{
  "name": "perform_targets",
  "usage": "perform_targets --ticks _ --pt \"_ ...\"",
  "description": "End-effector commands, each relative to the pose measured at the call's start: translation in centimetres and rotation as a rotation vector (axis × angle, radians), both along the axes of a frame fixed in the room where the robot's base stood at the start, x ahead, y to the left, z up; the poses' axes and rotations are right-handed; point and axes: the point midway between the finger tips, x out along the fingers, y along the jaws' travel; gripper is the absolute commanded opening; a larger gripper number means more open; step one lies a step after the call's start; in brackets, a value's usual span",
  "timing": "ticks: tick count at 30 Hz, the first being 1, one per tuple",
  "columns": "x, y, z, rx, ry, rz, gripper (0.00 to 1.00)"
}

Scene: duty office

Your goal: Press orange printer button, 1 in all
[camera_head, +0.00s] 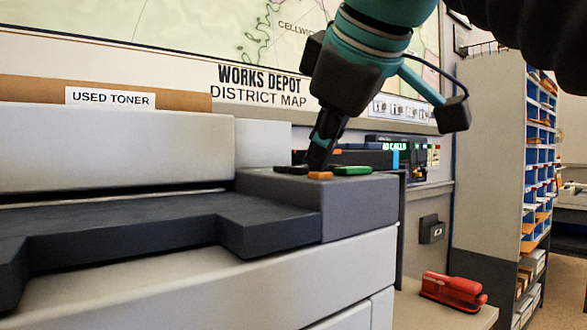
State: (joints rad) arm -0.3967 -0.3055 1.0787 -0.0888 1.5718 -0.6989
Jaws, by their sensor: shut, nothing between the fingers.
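The printer (200,280) is a large light grey and dark grey machine filling the left and middle of the view. On its raised dark control block at the right sits a small orange button (320,175). A green button (352,170) lies just right of it. My gripper (318,165) is shut and empty, pointing down at the block. Its tip appears right behind the orange button in the picture; I cannot tell whether they touch. Dark pieces (291,170) show left of the tip.
A cardboard box labelled used toner (180,98) sits on the printer's top. A red stapler (453,291) lies on a lower surface at right. A tall shelf unit (490,150) stands farther right. A wall map (180,25) hangs behind.

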Motion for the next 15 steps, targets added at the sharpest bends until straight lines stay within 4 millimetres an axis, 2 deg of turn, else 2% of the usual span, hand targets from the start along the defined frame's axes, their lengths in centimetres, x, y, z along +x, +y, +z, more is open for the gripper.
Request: perform_targets --ticks 15 --pt "0.1 0.0 1.7 0.0 0.001 0.0 0.0"
